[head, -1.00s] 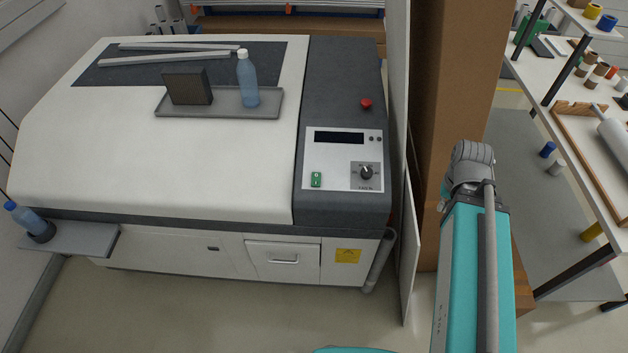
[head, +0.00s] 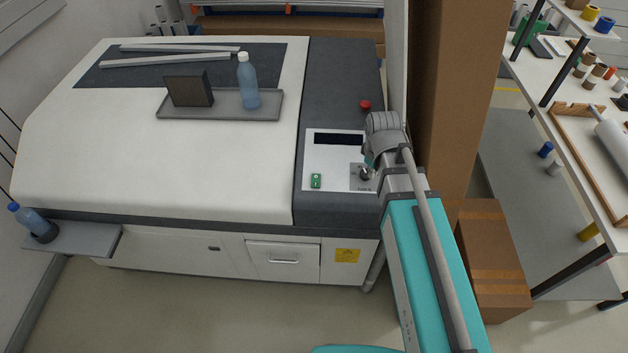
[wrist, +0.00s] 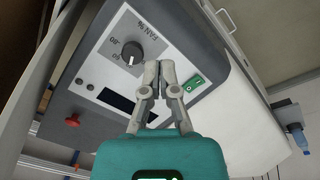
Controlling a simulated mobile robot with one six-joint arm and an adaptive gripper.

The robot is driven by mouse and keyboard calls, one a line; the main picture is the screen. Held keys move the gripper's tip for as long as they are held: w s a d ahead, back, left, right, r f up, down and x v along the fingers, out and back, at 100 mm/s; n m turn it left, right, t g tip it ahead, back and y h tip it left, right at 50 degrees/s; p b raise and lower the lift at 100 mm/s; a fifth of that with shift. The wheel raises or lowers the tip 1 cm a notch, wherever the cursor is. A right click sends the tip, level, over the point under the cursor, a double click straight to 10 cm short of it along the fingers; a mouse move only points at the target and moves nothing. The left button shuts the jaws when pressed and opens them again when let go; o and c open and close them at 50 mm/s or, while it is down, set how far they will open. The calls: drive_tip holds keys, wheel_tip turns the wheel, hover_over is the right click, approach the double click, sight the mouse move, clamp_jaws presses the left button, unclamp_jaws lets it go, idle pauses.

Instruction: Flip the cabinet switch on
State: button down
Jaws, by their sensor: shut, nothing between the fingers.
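The cabinet switch (head: 316,181) is a small green rocker with white marks on the white control panel (head: 322,165) of the machine. It also shows in the wrist view (wrist: 195,84), just right of my fingertips. My gripper (wrist: 159,67) is shut and empty, its fingertips together in front of the panel between the dial and the switch. A gap to the switch shows in the picture; whether the tips touch the panel I cannot tell. In the head view my wrist hides the fingers and the panel's right part. Which way the rocker is tipped is too small to tell.
A black dial (wrist: 131,53) sits left of my fingertips in the wrist view. A red button (wrist: 72,121) and a dark display (wrist: 115,100) are nearby. A grey tray (head: 268,106) with a bottle (head: 248,82) stands on the lid. A tall cardboard box (head: 455,90) is right of the machine.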

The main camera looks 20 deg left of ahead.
sight(315, 186)
drive_tip(key=s+a+r+n+t+p, duration=0.1)
drive_tip(key=a+n, duration=0.7)
drive_tip(key=a, duration=0.8)
drive_tip(key=shift+s+a+r+n+y, duration=0.2)
drive_tip(key=shift+s+r+n+y, duration=0.1)
drive_tip(key=shift+s+n, duration=0.1)
drive_tip(key=shift+f, duration=0.25)
drive_tip(key=w+f+b, duration=0.1)
drive_tip(key=f+b, duration=0.8)
drive_tip(key=w+f+b, duration=0.1)
drive_tip(key=f+b, duration=0.3)
drive_tip(key=shift+w+a+f+b, duration=0.2)
drive_tip(key=shift+w+a+b, duration=0.05)
drive_tip(key=shift+w+b, duration=0.1)
drive_tip(key=shift+s, duration=0.1)
